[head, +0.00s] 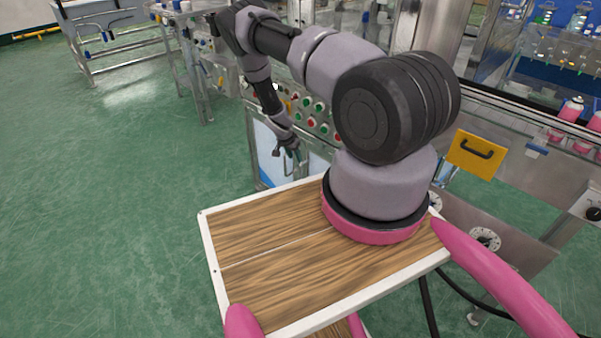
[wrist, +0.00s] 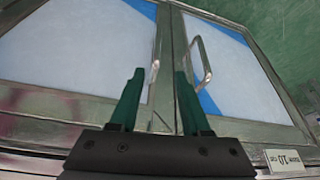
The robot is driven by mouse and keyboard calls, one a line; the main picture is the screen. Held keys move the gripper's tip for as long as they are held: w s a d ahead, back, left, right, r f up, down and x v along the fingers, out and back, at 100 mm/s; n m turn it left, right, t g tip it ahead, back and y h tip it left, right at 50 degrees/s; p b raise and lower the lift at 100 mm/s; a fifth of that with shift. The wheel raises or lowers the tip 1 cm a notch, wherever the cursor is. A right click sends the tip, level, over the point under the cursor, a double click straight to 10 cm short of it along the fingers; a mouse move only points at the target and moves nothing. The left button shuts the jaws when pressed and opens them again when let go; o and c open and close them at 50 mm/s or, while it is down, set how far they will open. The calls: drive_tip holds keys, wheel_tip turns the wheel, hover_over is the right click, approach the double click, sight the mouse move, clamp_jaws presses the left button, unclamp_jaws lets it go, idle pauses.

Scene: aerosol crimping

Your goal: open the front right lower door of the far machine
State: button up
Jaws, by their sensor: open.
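The far machine's cabinet has two lower doors with white and blue panels in metal frames. The wrist view is upside down, with the floor at its top. The front right lower door (wrist: 80,50) is therefore on its left side, and the other door (wrist: 232,65) on its right. Both look shut. The right door's handle (wrist: 154,76) shows between the fingertips of my gripper (wrist: 159,74), close to the left finger. I cannot tell whether they touch. My gripper is open and empty. In the head view my gripper (head: 291,153) is in front of the doors.
The other door's handle (wrist: 202,62) is just past my right finger in the wrist view. A button panel (head: 312,113) is above the doors. A yellow plate with a handle (head: 477,154) is at the right. Green floor (head: 110,220) is clear at the left.

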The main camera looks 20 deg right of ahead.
sight(301, 171)
drive_tip(key=x, duration=1.2)
drive_tip(key=shift+s+f, duration=0.1)
drive_tip(key=shift+s, duration=0.3)
drive_tip(key=shift+c, duration=0.4)
clamp_jaws()
drive_tip(key=shift+a, duration=0.1)
idle(0.3)
